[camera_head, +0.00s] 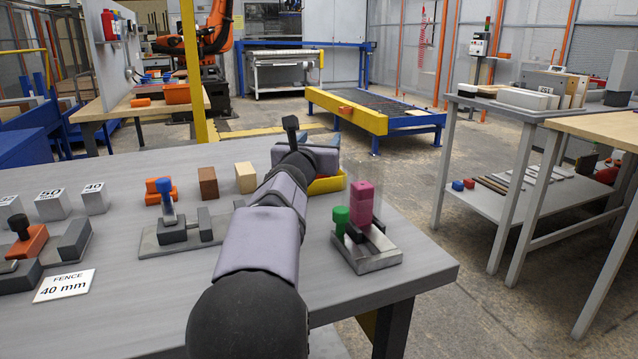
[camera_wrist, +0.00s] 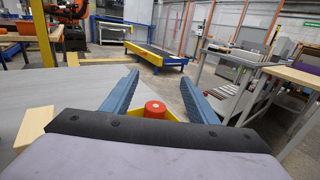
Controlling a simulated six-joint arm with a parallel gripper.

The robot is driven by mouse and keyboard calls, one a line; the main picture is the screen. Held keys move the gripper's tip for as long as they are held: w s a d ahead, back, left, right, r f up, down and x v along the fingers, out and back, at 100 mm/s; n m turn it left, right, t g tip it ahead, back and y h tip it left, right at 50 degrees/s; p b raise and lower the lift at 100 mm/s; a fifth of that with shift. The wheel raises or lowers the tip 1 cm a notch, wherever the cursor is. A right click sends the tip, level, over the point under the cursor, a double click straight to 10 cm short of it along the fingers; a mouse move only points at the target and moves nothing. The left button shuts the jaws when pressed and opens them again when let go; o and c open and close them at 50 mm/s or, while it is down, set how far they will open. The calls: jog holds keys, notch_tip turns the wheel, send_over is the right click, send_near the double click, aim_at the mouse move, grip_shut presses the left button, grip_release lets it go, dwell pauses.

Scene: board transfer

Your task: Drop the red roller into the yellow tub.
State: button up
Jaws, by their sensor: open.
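The red roller (camera_wrist: 155,109) shows its round top in the wrist view, low between my gripper's two blue fingers. The yellow tub (camera_wrist: 172,115) shows around and beside it, and the roller looks to be inside the tub, though its lower part is hidden. My gripper (camera_wrist: 159,78) is open, its fingers spread wide with a gap to the roller on both sides. In the head view my arm covers most of the yellow tub (camera_head: 328,185); only its right part shows, near the table's far right edge. The roller is hidden in that view.
A magenta block (camera_head: 361,197) and a green-knobbed clamp (camera_head: 341,216) stand on a metal fixture right of my arm. A wooden block (camera_head: 245,177), a brown block (camera_head: 208,183) and a blue-knobbed clamp (camera_head: 168,207) are to the left. The table's right front is clear.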

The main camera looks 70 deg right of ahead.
jog(key=shift+s+a, duration=0.2)
jog(key=shift+a, duration=0.75)
jog(key=shift+s+a, duration=0.2)
jog(key=shift+a, duration=0.7)
jog(key=w+a+r+m+t+y+p, duration=0.1)
jog(key=w+a+r+m+y+p, duration=0.4)
jog(key=p, duration=1.2)
jog(key=w+a+r+m+y+p, duration=0.15)
jog(key=w+a+m+p, duration=0.25)
jog(key=a+p, duration=0.55)
jog(key=w+a+r+m+y+p, duration=0.1)
jog(key=w+a+m+y+p, duration=0.2)
jog(key=a+p, duration=0.6)
jog(key=s+a+r+m+g+y+p, duration=0.1)
jog(key=s+a+r+m+y+p, duration=0.25)
jog(key=a+p, duration=0.65)
jog(key=s+a+r+m+g+y+p, duration=0.2)
jog(key=s+a+r+p, duration=0.15)
jog(key=a+p, duration=0.6)
jog(key=s+a+r+m+g+y+p, duration=0.1)
jog(key=s+a+r+m+y+p, duration=0.4)
jog(key=a, duration=0.8)
notch_tip(320, 180, down, 6)
jog(key=w+n+h+b, duration=0.2)
jog(key=b, duration=0.2)
jog(key=shift+f, duration=0.2)
